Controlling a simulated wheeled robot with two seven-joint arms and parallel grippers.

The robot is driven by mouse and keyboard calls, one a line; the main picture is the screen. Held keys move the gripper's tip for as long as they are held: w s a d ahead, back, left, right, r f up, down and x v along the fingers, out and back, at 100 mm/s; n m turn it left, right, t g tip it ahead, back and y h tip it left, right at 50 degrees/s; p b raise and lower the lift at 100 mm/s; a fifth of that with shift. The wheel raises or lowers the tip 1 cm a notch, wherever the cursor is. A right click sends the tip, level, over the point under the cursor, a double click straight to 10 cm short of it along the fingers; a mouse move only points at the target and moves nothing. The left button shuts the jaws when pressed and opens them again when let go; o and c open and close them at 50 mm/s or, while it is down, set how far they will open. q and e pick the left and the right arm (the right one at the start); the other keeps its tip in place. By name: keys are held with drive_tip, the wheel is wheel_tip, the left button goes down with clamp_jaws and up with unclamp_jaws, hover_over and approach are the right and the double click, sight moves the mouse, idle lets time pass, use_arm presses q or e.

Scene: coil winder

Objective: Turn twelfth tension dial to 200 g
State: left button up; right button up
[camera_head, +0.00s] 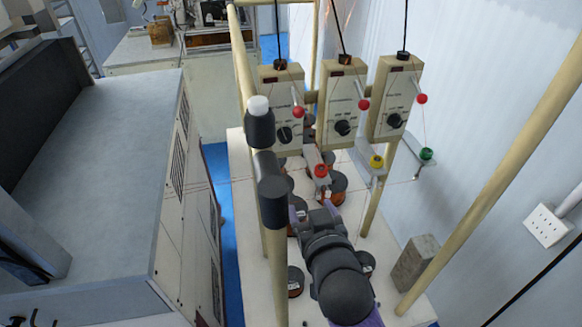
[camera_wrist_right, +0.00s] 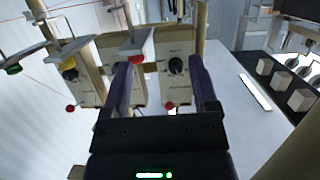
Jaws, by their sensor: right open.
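Three beige tension boxes hang in a row in the head view, each with a black dial: the left box's dial (camera_head: 284,135), the middle dial (camera_head: 343,128) and the right dial (camera_head: 394,121). I cannot read which one is the twelfth, nor their settings. My right gripper (camera_head: 312,207) is below the left box. In the right wrist view the purple fingers of my right gripper (camera_wrist_right: 162,85) are open and apart. The left box's dial (camera_wrist_right: 178,66) shows between them, farther off and untouched. My left gripper is not in view.
Red balls (camera_head: 298,112), a yellow knob (camera_head: 376,162) and a green knob (camera_head: 426,154) stick out near the boxes with thin threads. Tan frame poles (camera_head: 485,190) flank the white table. Several dark spools and a grey block (camera_head: 415,262) stand on it.

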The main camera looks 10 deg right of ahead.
sight(287, 140)
wheel_tip(287, 140, up, 6)
drive_tip(key=w+a+t, duration=0.2)
drive_tip(key=w+t, duration=0.1)
drive_tip(key=shift+y, duration=0.3)
drive_tip(key=w+p, duration=0.1)
drive_tip(key=w, duration=0.8)
drive_tip(key=shift+d, duration=0.2)
clamp_jaws()
